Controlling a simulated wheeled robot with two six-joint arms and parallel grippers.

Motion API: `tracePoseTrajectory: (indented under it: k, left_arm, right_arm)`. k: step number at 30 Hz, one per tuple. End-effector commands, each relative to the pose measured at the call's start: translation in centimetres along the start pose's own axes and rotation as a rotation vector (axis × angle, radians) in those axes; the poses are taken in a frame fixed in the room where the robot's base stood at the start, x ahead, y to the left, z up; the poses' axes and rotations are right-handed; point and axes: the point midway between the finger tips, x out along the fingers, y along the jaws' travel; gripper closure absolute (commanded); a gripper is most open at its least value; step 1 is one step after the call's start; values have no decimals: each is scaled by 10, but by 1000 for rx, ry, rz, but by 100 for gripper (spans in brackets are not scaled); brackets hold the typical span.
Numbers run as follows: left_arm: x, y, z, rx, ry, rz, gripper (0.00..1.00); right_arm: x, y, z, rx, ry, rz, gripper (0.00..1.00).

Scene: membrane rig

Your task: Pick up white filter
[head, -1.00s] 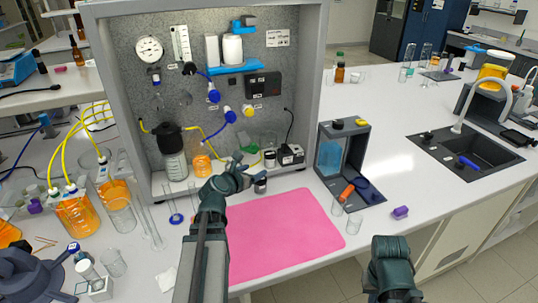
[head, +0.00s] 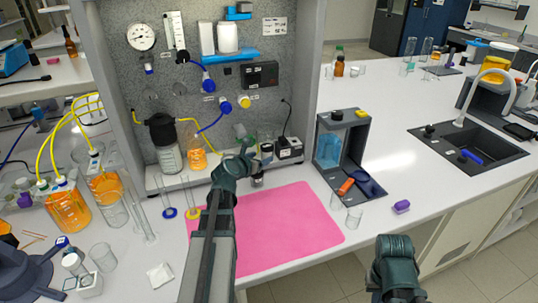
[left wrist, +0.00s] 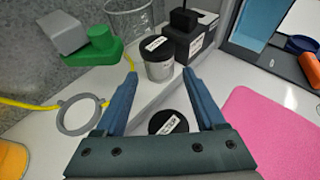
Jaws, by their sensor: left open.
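I cannot tell which thing is the white filter. A flat white square packet (head: 160,277) lies on the bench at the front left, and white containers (head: 228,38) stand on the blue shelf. My left gripper (head: 241,160) is open at the rig's front ledge. In the left wrist view, a black-lidded jar (left wrist: 158,62) stands on the ledge beyond its fingertips (left wrist: 160,75). Another black-lidded jar (left wrist: 168,122) lies between the fingers in the picture, with its lower part hidden; nothing looks gripped. My right gripper (head: 395,265) is over the floor beyond the bench's front edge; its fingers are unclear.
A pink mat (head: 285,225) lies bare in front of the rig. A grey open box (head: 343,155) stands to its right. Glass tubes and orange bottles (head: 68,208) crowd the left. In the left wrist view, a green clamp (left wrist: 95,45) and ring (left wrist: 78,115) are close to the fingers.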

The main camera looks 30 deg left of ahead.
Motion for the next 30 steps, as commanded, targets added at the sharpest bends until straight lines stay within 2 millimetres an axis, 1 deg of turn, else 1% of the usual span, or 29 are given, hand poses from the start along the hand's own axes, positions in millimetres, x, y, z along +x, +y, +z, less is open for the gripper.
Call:
tracePoseTrajectory:
  k: [5,9,12,20,24,26,27,29,30]
  left_arm:
    - [13,1,-4,-1,0,4,28]
    - [30,4,-8,-4,-1,12,28]
    - [40,5,-8,-6,0,15,28]
    - [41,5,-7,-7,0,16,28]
    - [41,5,-7,-7,0,17,53]
    - [41,5,-7,-7,0,17,64]
    - [41,5,-7,-7,0,16,71]
    - [41,5,-7,-7,0,16,82]
    - [41,5,-7,-7,0,16,89]
  right_arm:
    - [9,-1,0,0,0,0,100]
    - [19,-2,-1,0,0,0,100]
    - [23,-2,-1,0,0,0,100]
    - [22,-2,-1,0,0,0,100]
    - [22,-2,-1,0,0,0,100]
    - [22,-2,-1,0,0,0,100]
    - [22,-2,-1,0,0,0,100]
    - [22,-2,-1,0,0,0,100]
    - [22,-2,-1,0,0,0,100]
